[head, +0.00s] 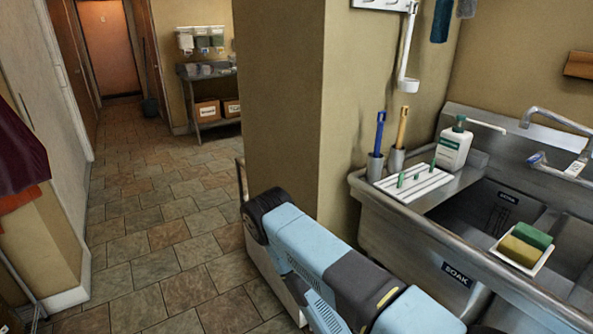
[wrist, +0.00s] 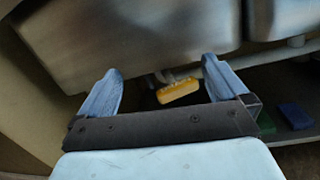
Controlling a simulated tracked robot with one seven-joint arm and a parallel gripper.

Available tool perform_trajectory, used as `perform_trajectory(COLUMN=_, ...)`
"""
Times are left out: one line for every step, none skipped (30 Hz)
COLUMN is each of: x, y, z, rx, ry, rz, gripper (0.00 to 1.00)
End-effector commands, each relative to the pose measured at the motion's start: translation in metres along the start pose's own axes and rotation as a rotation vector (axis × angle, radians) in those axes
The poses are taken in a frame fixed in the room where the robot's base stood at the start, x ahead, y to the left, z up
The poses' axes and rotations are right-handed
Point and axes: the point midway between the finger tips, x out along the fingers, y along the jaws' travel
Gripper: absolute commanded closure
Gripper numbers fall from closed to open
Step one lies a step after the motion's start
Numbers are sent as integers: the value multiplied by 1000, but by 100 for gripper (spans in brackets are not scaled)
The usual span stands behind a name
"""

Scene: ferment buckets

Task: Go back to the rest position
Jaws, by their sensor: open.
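My gripper (wrist: 160,92) shows in the wrist view with its two blue fingers spread wide apart. Nothing is held between them. A yellow object (wrist: 178,92) appears between the fingertips but lies farther off, low under the sink. In the head view my blue arm reaches from the bottom centre in front of the sink. The gripper itself does not show in that view.
A steel sink (head: 405,240) marked "SOAK" fills the right, with a white rack (head: 415,182), a soap bottle (head: 454,148) and a sponge tray (head: 508,262). A wall pillar (head: 275,100) stands behind my arm. The tiled corridor floor (head: 150,220) at left is clear.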

Motion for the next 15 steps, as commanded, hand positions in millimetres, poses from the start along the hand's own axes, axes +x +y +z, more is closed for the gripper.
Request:
perform_trajectory(x=3, y=7, z=10, rx=24, ry=-13, rz=-38, gripper=0)
perform_trajectory(x=4, y=9, z=15, rx=35, ry=-22, rz=-61, gripper=0)
perform_trajectory(x=6, y=12, z=23, rx=50, ry=-32, rz=-93, gripper=0)
perform_trajectory(x=8, y=15, z=28, rx=61, ry=-39, rz=-117, gripper=0)
perform_trajectory(x=9, y=17, z=34, rx=73, ry=-46, rz=-141, gripper=0)
perform_trajectory(x=10, y=20, z=41, rx=88, ry=-54, rz=-171, gripper=0)
perform_trajectory(x=12, y=21, z=46, rx=98, ry=-61, rz=-196, gripper=0)
perform_trajectory(x=13, y=23, z=52, rx=110, ry=-66, rz=-220, gripper=0)
perform_trajectory(x=14, y=25, z=59, rx=126, ry=-73, rz=-253, gripper=0)
perform_trajectory(x=16, y=27, z=65, rx=137, ry=-77, rz=-277, gripper=0)
perform_trajectory(x=16, y=28, z=70, rx=148, ry=-82, rz=-301, gripper=0)
perform_trajectory(x=18, y=29, z=78, rx=165, ry=-87, rz=-334, gripper=0)
perform_trajectory(x=19, y=30, z=83, rx=176, ry=-90, rz=-359, gripper=0)
perform_trajectory(x=20, y=31, z=88, rx=188, ry=-93, rz=-384, gripper=0)
perform_trajectory(x=21, y=33, z=96, rx=205, ry=-97, rz=-416, gripper=0)
